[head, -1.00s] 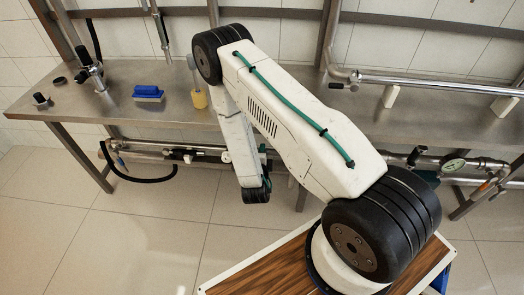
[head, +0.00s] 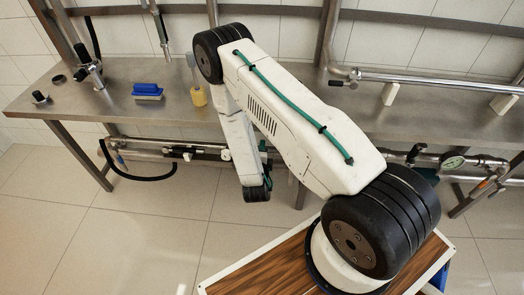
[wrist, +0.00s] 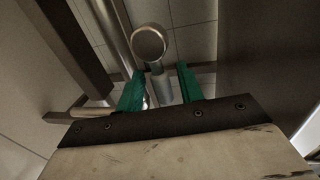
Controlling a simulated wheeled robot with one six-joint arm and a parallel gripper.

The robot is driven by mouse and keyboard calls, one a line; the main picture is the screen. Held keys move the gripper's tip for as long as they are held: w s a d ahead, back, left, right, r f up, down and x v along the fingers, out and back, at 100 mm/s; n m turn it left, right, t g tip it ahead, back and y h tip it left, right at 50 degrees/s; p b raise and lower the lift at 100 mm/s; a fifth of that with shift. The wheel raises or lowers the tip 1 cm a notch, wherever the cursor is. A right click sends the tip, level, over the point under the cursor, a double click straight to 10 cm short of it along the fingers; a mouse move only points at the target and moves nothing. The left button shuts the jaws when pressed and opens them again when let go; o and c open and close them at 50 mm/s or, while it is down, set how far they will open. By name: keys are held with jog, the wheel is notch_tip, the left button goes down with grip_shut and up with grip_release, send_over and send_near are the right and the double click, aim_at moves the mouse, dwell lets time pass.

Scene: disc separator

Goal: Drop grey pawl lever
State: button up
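In the wrist view, a grey lever (wrist: 160,88) with a round, rimmed head stands between the two green fingers of my gripper (wrist: 161,68). The fingers are apart, with a visible gap on each side of the lever's stem. The round head shows beyond the fingertips. I cannot tell how far the lever lies from the fingers in depth. In the head view, my arm reaches down in front of the steel bench, and neither the fingers nor the grey lever can be made out.
The steel bench (head: 440,118) holds a blue brush (head: 147,91), black-handled fittings (head: 87,60) and a yellow-ended tool (head: 198,97). Pipes with a gauge (head: 453,163) run below the bench edge. A black hose (head: 140,179) hangs at left. The tiled floor in front is clear.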

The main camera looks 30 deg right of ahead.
jog(key=v, duration=0.8)
jog(key=shift+w, duration=0.1)
dwell(0.4)
